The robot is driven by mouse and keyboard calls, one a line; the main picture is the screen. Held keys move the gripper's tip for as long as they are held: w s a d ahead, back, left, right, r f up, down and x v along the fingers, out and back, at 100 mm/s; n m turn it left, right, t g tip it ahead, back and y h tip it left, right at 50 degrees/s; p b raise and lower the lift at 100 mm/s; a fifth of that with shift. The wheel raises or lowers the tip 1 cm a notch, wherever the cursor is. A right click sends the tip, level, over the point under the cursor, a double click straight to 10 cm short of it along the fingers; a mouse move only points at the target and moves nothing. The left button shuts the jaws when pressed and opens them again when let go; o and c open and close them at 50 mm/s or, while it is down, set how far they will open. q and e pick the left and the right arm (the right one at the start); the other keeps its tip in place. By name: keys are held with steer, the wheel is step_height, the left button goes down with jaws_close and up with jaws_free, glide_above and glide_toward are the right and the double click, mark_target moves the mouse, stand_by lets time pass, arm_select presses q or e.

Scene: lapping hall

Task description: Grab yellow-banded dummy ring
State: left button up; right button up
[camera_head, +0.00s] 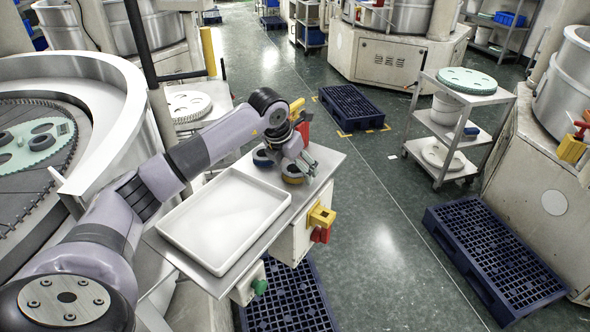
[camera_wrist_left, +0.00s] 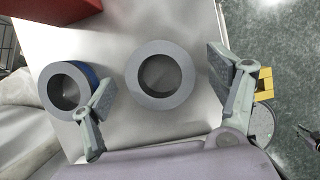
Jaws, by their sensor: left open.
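The yellow-banded dummy ring (camera_head: 292,175) stands on the steel table top below my left gripper (camera_head: 296,155); the gripper partly hides it. In the left wrist view a ring with a grey top face (camera_wrist_left: 141,76) lies between the two spread fingers of the gripper (camera_wrist_left: 161,72), with a gap on each side; its band is hidden from above. A blue-banded ring (camera_head: 262,160) stands to the left of it. In the left wrist view this blue-banded ring (camera_wrist_left: 47,92) is close beside the left finger. My left gripper is open and empty.
A white tray (camera_head: 190,252) takes up the near part of the table (camera_head: 328,158). A red object (camera_wrist_left: 45,8) stands behind the rings. A yellow and red switch box (camera_head: 321,217) sticks out from the table's right side. Blue pallets (camera_head: 495,255) lie on the floor.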

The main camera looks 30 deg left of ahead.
arm_select(q)
steer(key=c, duration=1.7)
